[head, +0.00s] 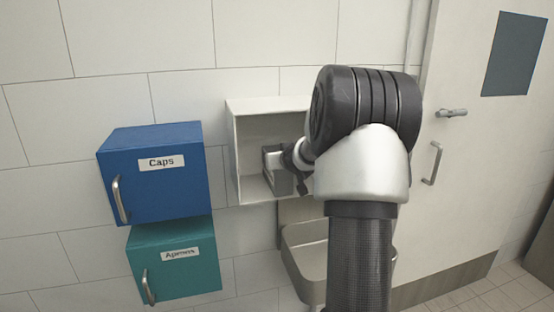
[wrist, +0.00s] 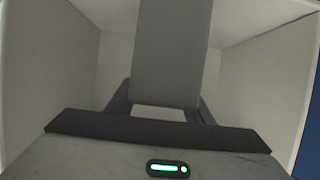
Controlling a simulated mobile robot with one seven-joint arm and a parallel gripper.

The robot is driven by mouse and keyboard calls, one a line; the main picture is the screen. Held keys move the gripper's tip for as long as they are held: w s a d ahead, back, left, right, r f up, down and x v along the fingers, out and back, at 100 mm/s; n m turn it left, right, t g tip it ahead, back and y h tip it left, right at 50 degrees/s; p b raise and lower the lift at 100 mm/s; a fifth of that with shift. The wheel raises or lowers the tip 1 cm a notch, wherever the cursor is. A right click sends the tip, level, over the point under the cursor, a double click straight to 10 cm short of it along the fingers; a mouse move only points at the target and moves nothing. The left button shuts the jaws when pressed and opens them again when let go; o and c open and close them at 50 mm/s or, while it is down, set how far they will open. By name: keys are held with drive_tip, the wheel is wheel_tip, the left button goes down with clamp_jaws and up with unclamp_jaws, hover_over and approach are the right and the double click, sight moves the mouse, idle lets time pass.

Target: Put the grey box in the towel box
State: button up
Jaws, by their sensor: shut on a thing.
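The grey box (wrist: 172,50) is held between the two fingers of my gripper (wrist: 165,98) in the wrist view. In the head view the grey box (head: 276,166) shows inside an open white wall box (head: 236,160), near its lower part. I see no label on the white box, and I take it as the towel box. My gripper is shut on the grey box and reaches into the white box from the front right. My arm hides the right side of the white box. I cannot tell whether the grey box touches its floor.
A blue box labelled Caps (head: 150,185) and a teal box labelled Aprons (head: 185,270) hang on the wall at left. A metal basin (head: 305,262) sits below the white box. A door (head: 470,150) with handles is at right.

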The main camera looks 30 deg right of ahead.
drive_tip(key=o, duration=1.3)
drive_tip(key=shift+s+r, duration=0.1)
drive_tip(key=shift+r, duration=0.15)
drive_tip(key=p+v, duration=0.2)
drive_tip(key=v, duration=0.9)
drive_tip(key=shift+s, duration=0.35)
drive_tip(key=shift+a+r, duration=0.15)
